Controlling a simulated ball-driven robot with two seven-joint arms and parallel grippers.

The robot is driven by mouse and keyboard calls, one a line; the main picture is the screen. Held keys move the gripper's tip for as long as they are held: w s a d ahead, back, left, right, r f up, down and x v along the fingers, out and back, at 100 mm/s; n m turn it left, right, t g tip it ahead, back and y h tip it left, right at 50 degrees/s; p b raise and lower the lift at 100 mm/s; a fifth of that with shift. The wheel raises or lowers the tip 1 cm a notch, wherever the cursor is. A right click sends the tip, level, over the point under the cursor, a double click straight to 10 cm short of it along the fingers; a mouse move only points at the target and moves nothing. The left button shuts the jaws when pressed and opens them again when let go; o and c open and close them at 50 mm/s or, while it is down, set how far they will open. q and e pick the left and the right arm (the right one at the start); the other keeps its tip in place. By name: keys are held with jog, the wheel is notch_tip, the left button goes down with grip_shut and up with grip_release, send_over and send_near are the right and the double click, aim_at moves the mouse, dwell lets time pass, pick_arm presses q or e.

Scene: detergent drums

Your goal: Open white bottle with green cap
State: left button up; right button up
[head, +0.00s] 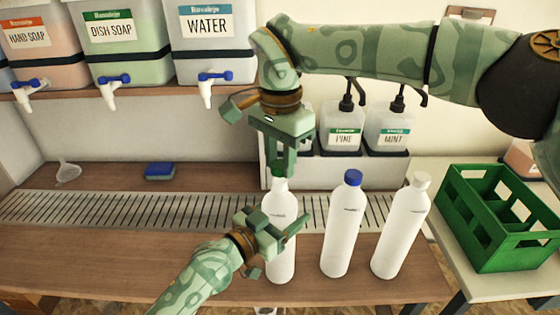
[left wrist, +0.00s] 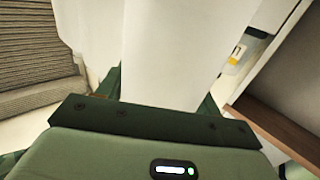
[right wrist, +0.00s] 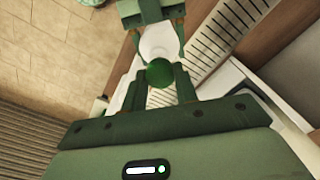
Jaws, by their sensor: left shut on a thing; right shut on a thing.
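The white bottle (head: 281,262) stands upright at the front of the counter and fills the middle of the left wrist view (left wrist: 172,50). My left gripper (head: 277,228) is shut around its body. My right gripper (head: 282,165) comes down from above and is shut at the bottle's top. In the right wrist view the green cap (right wrist: 159,73) sits between the right gripper's fingers, in line with the white bottle (right wrist: 158,42). In the head view the fingers hide the cap, and I cannot tell whether it is still seated on the neck.
A blue-capped white bottle (head: 343,228) and a white-capped one (head: 400,230) stand to the right. A green crate (head: 482,250) is on the right table. A blue sponge (head: 160,170) and a clear funnel (head: 67,171) lie at the back left. A metal grate (head: 130,210) crosses the counter.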

aim_at(280, 164)
notch_tip(280, 164, up, 3)
jog(key=shift+r, duration=0.2)
pick_arm(q)
jog(key=o, duration=2)
jog(key=shift+c, duration=0.2)
jog(key=shift+s, duration=0.1)
